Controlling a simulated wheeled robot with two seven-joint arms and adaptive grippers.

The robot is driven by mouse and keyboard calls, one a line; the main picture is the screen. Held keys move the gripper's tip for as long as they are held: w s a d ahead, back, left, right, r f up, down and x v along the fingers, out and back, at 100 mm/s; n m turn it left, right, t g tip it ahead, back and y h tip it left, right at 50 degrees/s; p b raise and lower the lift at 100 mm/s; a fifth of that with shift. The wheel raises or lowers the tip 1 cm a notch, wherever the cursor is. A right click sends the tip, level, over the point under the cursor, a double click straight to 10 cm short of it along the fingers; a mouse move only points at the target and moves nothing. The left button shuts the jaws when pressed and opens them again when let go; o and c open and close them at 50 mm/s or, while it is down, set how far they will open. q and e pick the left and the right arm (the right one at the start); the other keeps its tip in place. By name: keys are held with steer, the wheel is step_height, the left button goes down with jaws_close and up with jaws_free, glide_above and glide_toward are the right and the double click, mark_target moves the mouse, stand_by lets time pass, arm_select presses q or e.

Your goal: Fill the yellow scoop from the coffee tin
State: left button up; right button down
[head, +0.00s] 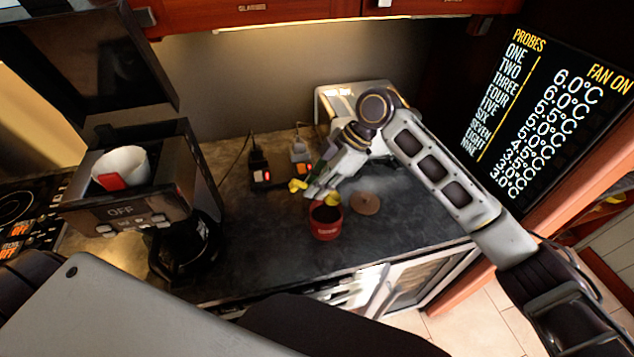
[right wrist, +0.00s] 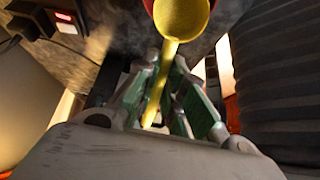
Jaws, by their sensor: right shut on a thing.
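The red coffee tin (head: 325,232) stands open on the dark counter, with dark contents showing inside. My right gripper (head: 318,190) is just above and behind the tin. It is shut on the handle of the yellow scoop (head: 333,199), and the handle's end sticks out to the left. The scoop's bowl is at the tin's mouth, by its back right rim. In the right wrist view, the scoop (right wrist: 181,17) runs up between the fingers, its bowl in front of the red tin (right wrist: 150,5). My left gripper is not in view.
A brown round lid (head: 364,203) lies right of the tin. A coffee machine (head: 130,215) with a white filter (head: 122,165) and a dark carafe (head: 183,250) stands left. A power strip with plugs (head: 268,178) lies behind. The counter left of the tin is clear.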

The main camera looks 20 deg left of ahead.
mark_target(312, 216)
steer(key=shift+f+b, duration=1.3)
steer(key=shift+f, duration=2.85)
steer(key=shift+f, duration=0.1)
steer(key=shift+s+a+f+t+h+p, duration=0.1)
steer(key=shift+s+a+t+h+p, duration=0.15)
steer(key=shift+t+h+p, duration=0.6)
steer(key=shift+f+g+p, duration=0.15)
steer(key=shift+g+p, duration=0.1)
steer(key=shift+p, duration=0.25)
steer(key=shift+s+f+h, duration=0.1)
steer(key=shift+f+h, duration=0.05)
steer(key=shift+h, duration=0.1)
steer(key=shift+f+p, duration=0.1)
steer(key=shift+p, duration=0.4)
stand_by(0.9)
steer(key=shift+r+h+p, duration=0.3)
steer(key=shift+r+p, duration=0.15)
